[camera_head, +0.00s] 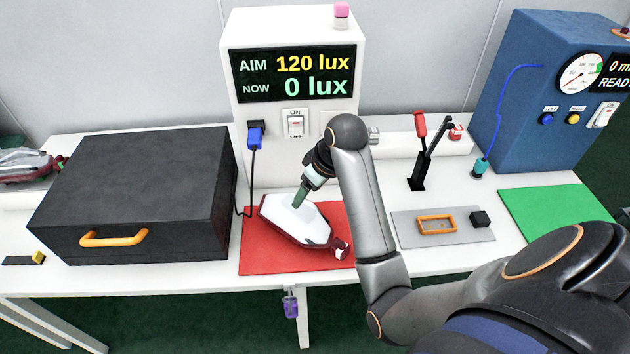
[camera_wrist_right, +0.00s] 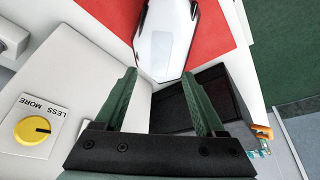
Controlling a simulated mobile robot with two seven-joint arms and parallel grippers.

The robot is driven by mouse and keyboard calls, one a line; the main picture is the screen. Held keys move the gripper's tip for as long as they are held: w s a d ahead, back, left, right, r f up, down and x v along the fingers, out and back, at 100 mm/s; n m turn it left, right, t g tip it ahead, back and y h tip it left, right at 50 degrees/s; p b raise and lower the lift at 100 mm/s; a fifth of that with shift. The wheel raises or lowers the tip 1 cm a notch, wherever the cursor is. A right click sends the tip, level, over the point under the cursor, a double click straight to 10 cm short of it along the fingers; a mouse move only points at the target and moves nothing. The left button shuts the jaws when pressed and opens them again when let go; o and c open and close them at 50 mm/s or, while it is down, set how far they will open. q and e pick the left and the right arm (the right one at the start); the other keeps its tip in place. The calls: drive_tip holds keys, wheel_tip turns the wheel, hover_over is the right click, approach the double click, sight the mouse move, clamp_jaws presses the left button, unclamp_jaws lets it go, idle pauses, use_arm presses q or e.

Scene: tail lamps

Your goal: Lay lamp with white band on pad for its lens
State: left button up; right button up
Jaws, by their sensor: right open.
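A tail lamp (camera_head: 294,222) with a large pale white face and dark red edges lies on the red pad (camera_head: 262,262). A dark red end with a small fitting points toward the pad's front right. In the right wrist view the lamp (camera_wrist_right: 165,38) lies ahead of the fingertips, on the red pad (camera_wrist_right: 215,40). I cannot tell whether its pale area is the white band. My right gripper (camera_head: 299,198) is over the lamp's back part in the head view; its open, empty jaws (camera_wrist_right: 158,75) show in the wrist view. A green pad (camera_head: 556,215) lies at the right. My left gripper is out of view.
A black box (camera_head: 150,190) with an orange handle stands left of the red pad. Behind is the lux display (camera_head: 295,75) with a blue plug and cable. A grey plate (camera_head: 410,228) and a blue tester (camera_head: 535,95) stand right. Another lamp (camera_head: 25,162) lies far left.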

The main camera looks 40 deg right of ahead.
drive_tip(key=v, duration=0.5)
drive_tip(key=shift+r, duration=0.15)
drive_tip(key=shift+s, duration=0.15)
idle(0.4)
